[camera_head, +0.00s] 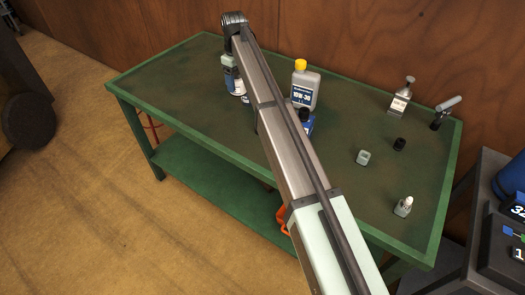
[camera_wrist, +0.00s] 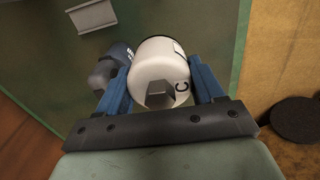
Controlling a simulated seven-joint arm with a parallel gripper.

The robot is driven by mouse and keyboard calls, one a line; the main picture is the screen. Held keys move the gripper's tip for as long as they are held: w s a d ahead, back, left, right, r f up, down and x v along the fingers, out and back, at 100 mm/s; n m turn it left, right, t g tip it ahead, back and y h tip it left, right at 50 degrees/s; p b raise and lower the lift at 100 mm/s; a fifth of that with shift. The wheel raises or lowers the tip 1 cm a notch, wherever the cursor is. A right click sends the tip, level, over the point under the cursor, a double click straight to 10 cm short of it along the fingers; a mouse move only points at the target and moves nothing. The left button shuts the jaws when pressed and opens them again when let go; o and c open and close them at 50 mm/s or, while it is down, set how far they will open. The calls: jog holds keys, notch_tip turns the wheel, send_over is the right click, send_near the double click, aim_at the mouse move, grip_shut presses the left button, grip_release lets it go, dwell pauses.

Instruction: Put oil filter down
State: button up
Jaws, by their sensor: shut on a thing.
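The oil filter (camera_wrist: 160,65) is a white cylinder with a dark rim, a grey hex end and a black letter on its side. My gripper (camera_wrist: 163,92) is shut on it, with one blue finger on each side in the wrist view. In the head view my gripper (camera_head: 232,77) shows beside my arm, over the back left of the green table (camera_head: 180,72), with the white filter (camera_head: 239,88) below it. The filter's far end is hidden, and I cannot tell whether it touches the table.
A blue-grey container (camera_wrist: 105,70) is close beside the filter. The table's edge (camera_wrist: 242,50) is to the right in the wrist view. The table's left end is clear.

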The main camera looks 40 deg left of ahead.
jog(key=s+d+f, duration=0.1)
jog(key=s+d, duration=0.4)
jog(key=d, duration=0.5)
jog(key=s+d+f, duration=0.2)
jog(key=s+d, duration=0.4)
jog(key=d, duration=0.3)
jog(key=shift+w+d+f, duration=0.1)
jog(key=shift+w+f, duration=0.05)
jog(key=shift+f, duration=4.25)
jog(key=shift+f, duration=0.1)
jog(key=o, duration=1.2)
notch_tip(320, 180, up, 12)
